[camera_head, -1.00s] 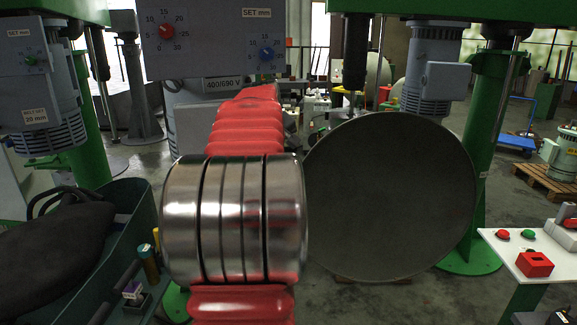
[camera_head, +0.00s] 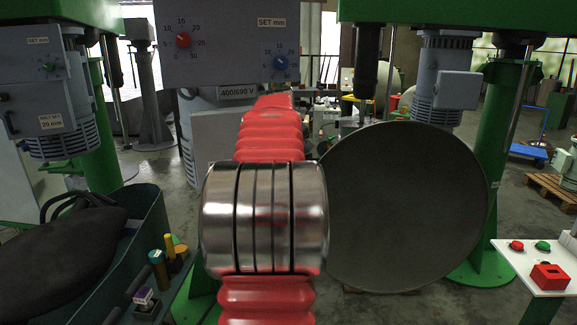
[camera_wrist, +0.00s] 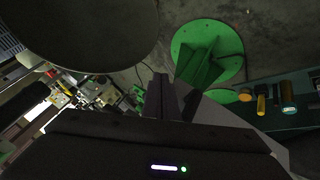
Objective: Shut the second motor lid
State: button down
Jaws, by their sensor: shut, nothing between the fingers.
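Three grey motors show in the head view: a left one (camera_head: 62,135), a middle one (camera_head: 185,130) partly behind my arm, and a right one (camera_head: 447,80). The middle one has a panel with a red and a blue knob (camera_head: 228,42), above a 400/690 V label. A pale, plain box face (camera_head: 212,132) sits below that label. The right motor carries a grey box (camera_head: 458,90) on its side. I cannot tell which lid is the second or how far it stands open. My gripper (camera_wrist: 168,97) is shut and empty in the wrist view; my arm hides it in the head view.
A large dark round disc (camera_head: 405,215) stands right of my arm; it also fills the wrist view's upper left (camera_wrist: 80,30). A green bin (camera_head: 150,225) is at left. A white table (camera_head: 515,258) with a red block (camera_head: 549,277) is at right. Green columns (camera_head: 495,170) flank the area.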

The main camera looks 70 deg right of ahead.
jog(key=s+a+r, duration=0.4)
jog(key=s+r, duration=0.4)
jog(key=shift+s, duration=0.25)
dwell(0.4)
dwell(0.5)
